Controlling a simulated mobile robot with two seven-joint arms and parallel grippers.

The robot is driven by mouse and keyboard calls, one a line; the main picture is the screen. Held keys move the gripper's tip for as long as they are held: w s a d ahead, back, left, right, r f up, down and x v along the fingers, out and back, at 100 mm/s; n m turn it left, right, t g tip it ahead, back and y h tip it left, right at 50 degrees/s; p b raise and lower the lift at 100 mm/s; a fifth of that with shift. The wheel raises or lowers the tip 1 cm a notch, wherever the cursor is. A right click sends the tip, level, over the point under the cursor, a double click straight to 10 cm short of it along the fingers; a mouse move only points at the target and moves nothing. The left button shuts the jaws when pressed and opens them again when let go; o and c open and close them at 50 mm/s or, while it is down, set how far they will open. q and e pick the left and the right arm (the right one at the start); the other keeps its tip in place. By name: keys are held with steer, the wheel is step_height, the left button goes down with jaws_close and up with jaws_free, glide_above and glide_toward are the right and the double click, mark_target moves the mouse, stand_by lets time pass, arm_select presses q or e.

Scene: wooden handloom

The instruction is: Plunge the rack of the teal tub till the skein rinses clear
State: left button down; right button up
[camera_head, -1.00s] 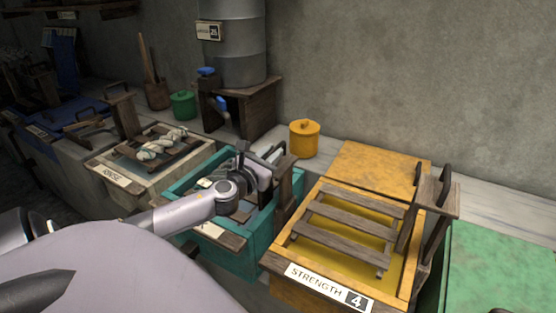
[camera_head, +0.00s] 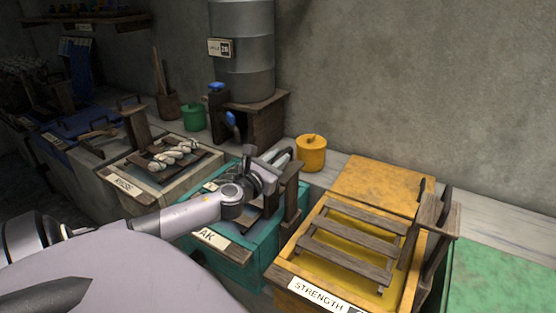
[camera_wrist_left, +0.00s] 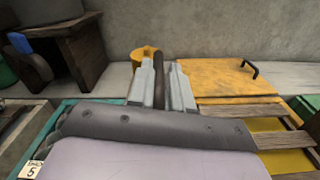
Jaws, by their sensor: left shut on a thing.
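The teal tub (camera_head: 241,249) stands in the middle of the row, with a partly hidden label ending in "AK" on its front board. My left gripper (camera_head: 272,168) is over the tub. In the left wrist view its fingers (camera_wrist_left: 161,88) are shut around a dark upright bar (camera_wrist_left: 158,78), which looks like the handle of the tub's rack. My left arm covers much of the tub's inside, so I cannot make out the skein or the colour of the water there. My right gripper is not in view.
A yellow tub (camera_head: 287,270) with a slatted rack stands close on the right. A pale tub (camera_head: 118,172) with white skeins is on the left. A yellow bucket (camera_head: 312,153) stands behind the teal tub, and a grey metal drum (camera_head: 243,70) on a wooden stand is further back.

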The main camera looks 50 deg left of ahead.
arm_select(q)
steer(key=c, duration=1.1)
jaws_free()
steer(key=shift+a+r, duration=0.15)
steer(key=shift+a, duration=0.25)
steer(key=shift+d, duration=0.1)
steer(key=shift+s+d+f, duration=0.2)
steer(key=shift+s+d, duration=0.05)
steer(key=shift+s, duration=0.5)
steer(key=shift+v, duration=2.8)
steer(key=shift+r, duration=0.15)
